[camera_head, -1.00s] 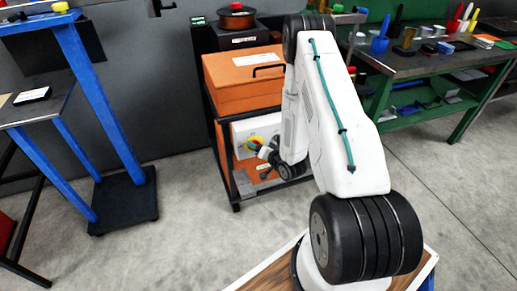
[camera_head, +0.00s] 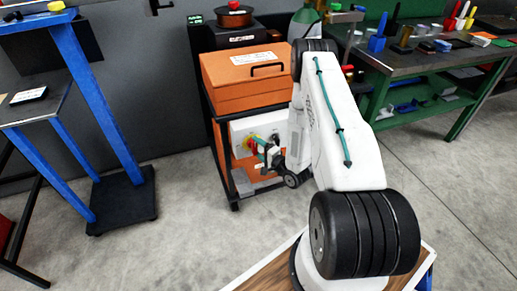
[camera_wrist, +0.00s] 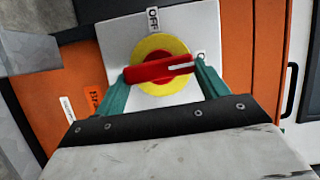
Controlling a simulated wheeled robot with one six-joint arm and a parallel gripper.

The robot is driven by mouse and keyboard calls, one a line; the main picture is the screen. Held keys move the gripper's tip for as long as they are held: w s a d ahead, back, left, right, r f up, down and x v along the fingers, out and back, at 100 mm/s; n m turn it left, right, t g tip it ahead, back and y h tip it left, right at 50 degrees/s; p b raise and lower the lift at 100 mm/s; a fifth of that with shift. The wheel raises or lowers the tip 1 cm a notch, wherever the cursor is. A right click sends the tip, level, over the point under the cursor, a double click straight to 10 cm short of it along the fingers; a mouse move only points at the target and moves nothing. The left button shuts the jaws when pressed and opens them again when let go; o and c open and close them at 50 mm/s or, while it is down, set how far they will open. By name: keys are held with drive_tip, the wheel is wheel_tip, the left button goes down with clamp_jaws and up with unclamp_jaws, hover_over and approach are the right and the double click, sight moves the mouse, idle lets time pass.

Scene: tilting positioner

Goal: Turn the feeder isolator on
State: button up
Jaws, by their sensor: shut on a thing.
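The feeder isolator is a red bar handle (camera_wrist: 155,70) on a yellow disc (camera_wrist: 163,48), set on a white plate (camera_wrist: 120,35). In the wrist view the handle lies nearly level, and the white line on it points right, at a label mostly hidden by a finger. The OFF label (camera_wrist: 153,19) is at the top of the plate, away from the line. My gripper (camera_wrist: 160,75) has its teal fingers shut on the handle, one at each end. In the head view my gripper (camera_head: 265,151) is at the white panel (camera_head: 240,128), partly covering the dial.
The panel is on a black-framed cart with an orange box (camera_head: 240,78) above it. A blue stand (camera_head: 95,100) is at the left. A green workbench (camera_head: 420,85) with tools is at the right. Open floor lies in front of the cart.

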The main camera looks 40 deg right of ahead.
drive_tip(key=shift+f+m, duration=0.1)
drive_tip(key=shift+m, duration=0.4)
drive_tip(key=o, duration=1)
drive_tip(key=s, duration=0.5)
drive_tip(key=s+d, duration=0.1)
drive_tip(key=s, duration=0.1)
drive_tip(key=shift+s, duration=0.35)
